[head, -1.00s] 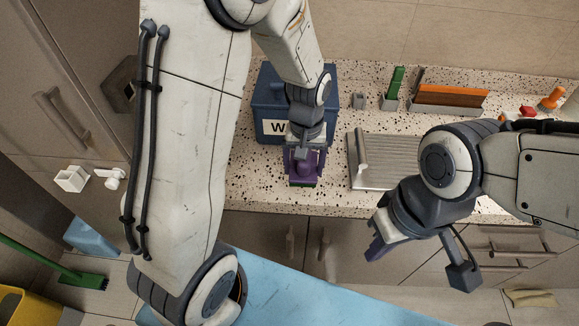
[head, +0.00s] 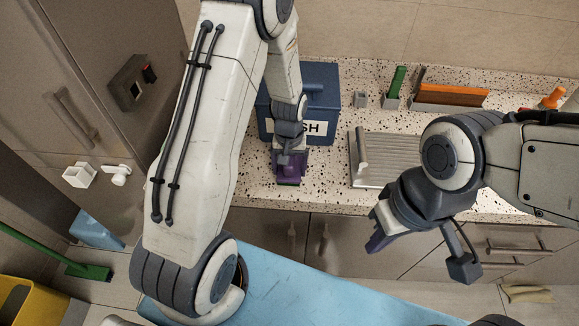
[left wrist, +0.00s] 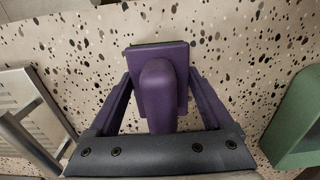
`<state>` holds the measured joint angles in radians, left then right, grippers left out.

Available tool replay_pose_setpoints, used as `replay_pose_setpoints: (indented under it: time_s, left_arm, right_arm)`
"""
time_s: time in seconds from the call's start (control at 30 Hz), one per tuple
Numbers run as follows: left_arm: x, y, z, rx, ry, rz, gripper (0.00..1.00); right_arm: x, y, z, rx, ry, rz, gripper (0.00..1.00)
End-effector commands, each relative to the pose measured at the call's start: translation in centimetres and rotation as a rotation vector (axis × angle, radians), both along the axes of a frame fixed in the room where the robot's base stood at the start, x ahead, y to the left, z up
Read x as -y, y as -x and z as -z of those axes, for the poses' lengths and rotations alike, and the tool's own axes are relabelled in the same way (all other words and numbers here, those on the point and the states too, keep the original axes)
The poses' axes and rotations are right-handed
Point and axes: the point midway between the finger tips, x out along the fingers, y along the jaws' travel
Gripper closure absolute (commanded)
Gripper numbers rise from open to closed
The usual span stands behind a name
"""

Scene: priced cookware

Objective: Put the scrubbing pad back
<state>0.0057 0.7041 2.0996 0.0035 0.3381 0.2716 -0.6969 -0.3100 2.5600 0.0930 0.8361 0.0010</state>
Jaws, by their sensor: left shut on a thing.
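The purple scrubbing pad (left wrist: 158,90) has a rounded handle and a dark underside edge. My left gripper (head: 288,168) is shut on it, with one purple finger on each side in the left wrist view. In the head view the pad (head: 287,179) is over the speckled counter, in front of the blue box. I cannot tell whether it touches the counter. My right gripper (head: 379,236) hangs in front of the counter, with no object visible in it. Its finger gap is not clear.
The blue box (head: 328,104), lettered "SH" where visible, stands behind the left gripper. A ridged metal rack (head: 395,163) lies to the right. A green container (left wrist: 296,125) stands beside the pad in the wrist view. Grey holders with green and orange items (head: 450,94) line the back.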

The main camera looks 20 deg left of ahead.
Motion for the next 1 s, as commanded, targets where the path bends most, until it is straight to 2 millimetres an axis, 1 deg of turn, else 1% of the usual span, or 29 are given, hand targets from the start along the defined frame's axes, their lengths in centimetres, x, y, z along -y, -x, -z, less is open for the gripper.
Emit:
replay_pose_setpoints:
  time_s: [0.13, 0.17, 0.2, 0.43, 0.5, 0.57, 0.67, 1.0]
  left_arm:
    - [0.0, 0.0, 0.4, 0.000, 0.000, 0.000, 0.86]
    - [0.0, 0.0, 0.3, 0.000, 0.000, 0.000, 0.08]
    - [0.0, 0.0, 0.3, 0.000, 0.000, 0.000, 0.00]
    - [0.0, 0.0, 0.2, 0.000, 0.000, 0.000, 0.00]
    - [0.0, 0.0, -0.2, 0.000, 0.000, 0.000, 0.00]
    - [0.0, -0.1, -0.5, 0.002, 0.000, 0.000, 0.00]
    - [0.0, -0.1, -1.9, 0.005, 0.000, 0.000, 0.00]
    - [0.0, -0.2, -9.0, 0.006, 0.000, 0.000, 0.00]
  right_arm:
    - [0.0, 0.0, 0.3, 0.000, 0.000, 0.000, 1.00]
    - [0.0, 0.0, 0.3, 0.000, 0.000, 0.000, 1.00]
    - [0.0, 0.0, 0.2, 0.000, 0.000, 0.000, 1.00]
    - [0.0, 0.0, 0.1, 0.000, 0.000, 0.000, 1.00]
    - [0.0, 0.0, -0.2, 0.000, 0.000, 0.000, 1.00]
    - [0.0, 0.0, 0.2, 0.000, 0.000, 0.000, 1.00]
    - [0.0, 0.0, 0.5, 0.000, 0.000, 0.000, 1.00]
    - [0.0, 0.0, 1.7, 0.000, 0.000, -0.001, 1.00]
